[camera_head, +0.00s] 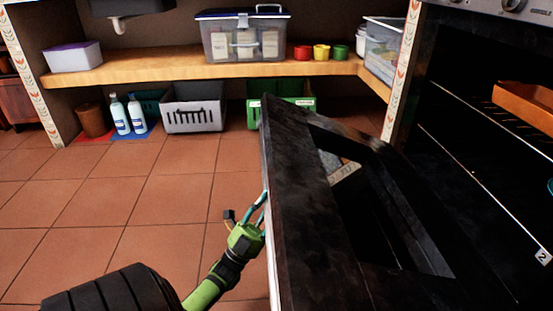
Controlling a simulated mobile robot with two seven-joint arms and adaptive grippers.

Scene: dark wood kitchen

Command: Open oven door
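The oven door (300,215) is a dark panel with a window opening, and it stands partly open, tilted out from the oven. The oven cavity (470,130) shows to its right, dark inside, with an orange tray (528,104) on a rack. My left gripper (246,207), on a green wrist, is at the outer side of the door, close to its pale left edge. Its fingers look spread apart, with nothing visible between them. One finger is at or very near the door edge; I cannot tell whether it touches. My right gripper is not in view.
The tiled floor (120,210) left of the door is clear. Behind, a wooden shelf (180,73) carries a clear storage box (243,38) and small pots. Below stand a grey crate (194,108), a green crate (288,88), white bottles (121,115) and a brown bin (93,120).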

